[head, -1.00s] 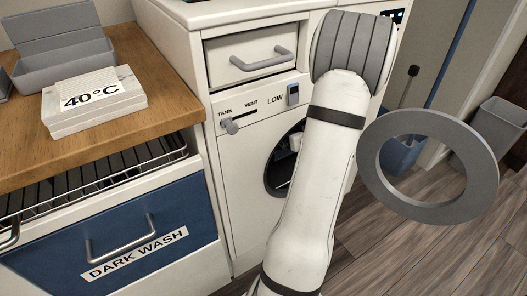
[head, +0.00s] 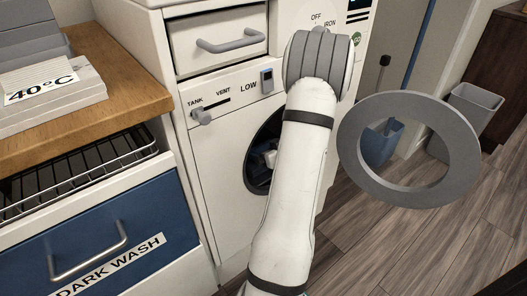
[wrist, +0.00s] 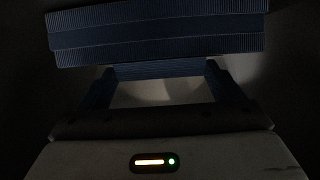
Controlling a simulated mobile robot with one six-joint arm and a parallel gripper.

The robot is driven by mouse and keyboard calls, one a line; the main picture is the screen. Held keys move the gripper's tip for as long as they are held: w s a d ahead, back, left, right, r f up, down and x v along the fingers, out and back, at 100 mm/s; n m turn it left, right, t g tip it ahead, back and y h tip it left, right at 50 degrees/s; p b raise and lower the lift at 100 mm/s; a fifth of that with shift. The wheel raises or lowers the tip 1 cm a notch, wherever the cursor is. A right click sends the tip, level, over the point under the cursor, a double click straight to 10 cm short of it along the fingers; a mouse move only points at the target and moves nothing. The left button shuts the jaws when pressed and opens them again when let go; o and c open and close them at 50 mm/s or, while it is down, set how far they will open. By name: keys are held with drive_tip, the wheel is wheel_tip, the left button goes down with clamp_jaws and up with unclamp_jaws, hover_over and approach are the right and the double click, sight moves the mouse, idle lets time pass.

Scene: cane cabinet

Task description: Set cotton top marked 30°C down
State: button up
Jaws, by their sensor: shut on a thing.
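In the wrist view my gripper (wrist: 158,82) is shut, in a dark place. A pale patch (wrist: 155,92) shows between its fingers, perhaps the cotton top. Wide dark blue ribbed bands lie across the top of that view; I cannot tell whether they are cloth or part of the gripper. No 30°C mark is readable. In the head view my arm rises before the white machine (head: 205,165), and its far end is hidden. Small pale and dark shapes show inside the machine's round opening (head: 258,170), but I cannot tell what they are.
A large grey ring (head: 462,150), apparently the open door, stands right of my arm. At left, a white stack marked 40°C (head: 60,105) lies on the wooden counter (head: 130,95), above a wire rack (head: 85,175) and a blue DARK WASH drawer (head: 150,215). Floor is clear at lower right.

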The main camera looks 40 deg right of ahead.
drive_tip(key=shift+f, duration=0.2)
drive_tip(key=o, duration=0.9)
drive_tip(key=shift+o, duration=0.2)
drive_tip(key=shift+r, duration=0.15)
drive_tip(key=shift+s+r, duration=0.1)
drive_tip(key=shift+r, duration=0.1)
drive_tip(key=p+v, duration=0.4)
drive_tip(key=v, duration=0.7)
drive_tip(key=shift+s, duration=0.35)
